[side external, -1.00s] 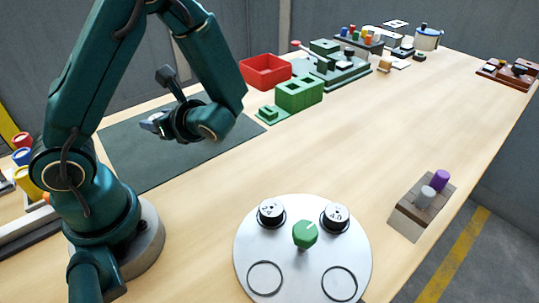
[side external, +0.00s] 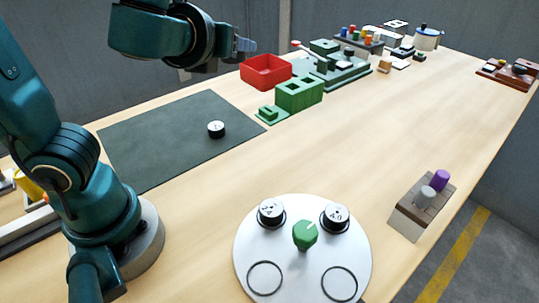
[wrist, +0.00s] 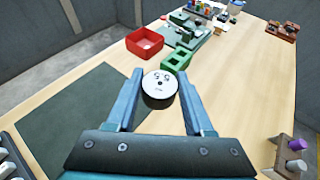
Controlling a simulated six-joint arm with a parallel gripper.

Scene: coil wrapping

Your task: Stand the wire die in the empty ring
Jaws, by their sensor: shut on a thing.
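My gripper (side external: 247,45) is raised high above the back of the bench, its fingers pointing right. In the wrist view, my gripper (wrist: 164,78) is shut on a round wire die (wrist: 160,89) with a white marked top and black side. The held die cannot be made out in the side view. Another black-and-white die (side external: 216,129) sits on the dark mat (side external: 150,150). A round pale plate (side external: 302,268) bears two dies, left (side external: 271,212) and right (side external: 335,216), in its far rings. Its near left ring (side external: 265,278) and near right ring (side external: 340,284) are empty.
A green knob (side external: 305,235) stands up in the plate's middle. A block with grey and purple pegs (side external: 423,206) is at right. A red bin (side external: 265,72) and green slotted block (side external: 299,93) stand behind the mat. The bench between plate and mat is clear.

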